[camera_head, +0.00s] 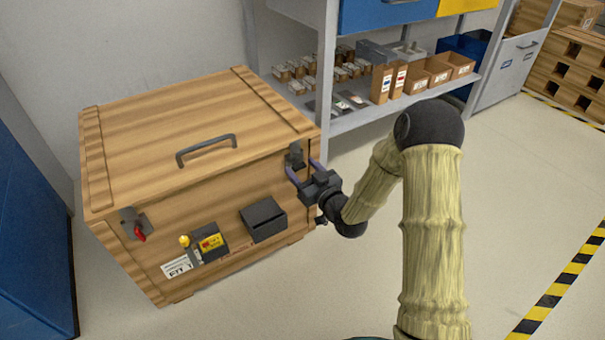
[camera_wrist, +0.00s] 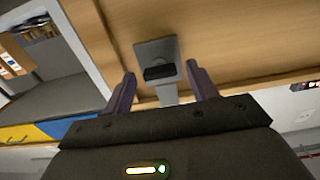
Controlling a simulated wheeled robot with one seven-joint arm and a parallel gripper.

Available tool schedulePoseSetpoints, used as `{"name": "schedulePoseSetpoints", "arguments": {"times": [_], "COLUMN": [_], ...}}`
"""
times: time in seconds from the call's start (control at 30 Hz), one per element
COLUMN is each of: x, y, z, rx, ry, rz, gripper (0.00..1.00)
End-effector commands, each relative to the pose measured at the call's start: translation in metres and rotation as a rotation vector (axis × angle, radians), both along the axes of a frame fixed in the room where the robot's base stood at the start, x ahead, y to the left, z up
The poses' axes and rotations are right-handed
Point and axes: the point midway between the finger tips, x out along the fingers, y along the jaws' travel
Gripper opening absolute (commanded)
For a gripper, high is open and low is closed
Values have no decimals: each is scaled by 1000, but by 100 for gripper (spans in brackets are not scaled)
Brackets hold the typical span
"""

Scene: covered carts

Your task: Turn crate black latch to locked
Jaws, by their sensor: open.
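The wooden crate (camera_head: 210,120) stands on the floor at the left in the head view, its lid down. The black latch (camera_head: 296,157) is at the front's upper right corner. In the wrist view the latch (camera_wrist: 158,72) is a dark handle on a grey plate, between and just beyond my fingertips. My gripper (camera_head: 304,172) is at the latch, with its purple fingers open on either side of it. In the wrist view my gripper (camera_wrist: 160,82) shows a gap between each finger and the latch. A red latch (camera_head: 138,229) sits at the front's upper left corner.
A grey shelf (camera_head: 390,113) with small boxes stands behind right. A blue cabinet (camera_head: 32,200) is at the left. Floor at the right is clear.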

Motion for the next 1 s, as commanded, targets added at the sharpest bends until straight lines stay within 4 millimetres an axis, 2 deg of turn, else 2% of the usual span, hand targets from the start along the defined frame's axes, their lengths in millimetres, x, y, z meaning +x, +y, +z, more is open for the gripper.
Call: {"name": "schedulePoseSetpoints", "arguments": {"times": [0.27,0.37,0.5,0.53,1.0], "x": [2,1,1,1,1], "y": [3,3,3,3,3], "z": [1,1,0,0,2], "rx": [0,0,0,0,64], "ry": [0,0,0,0,46], "rz": [2,3,3,3,3], "gripper": [58,42,15,14,14]}}
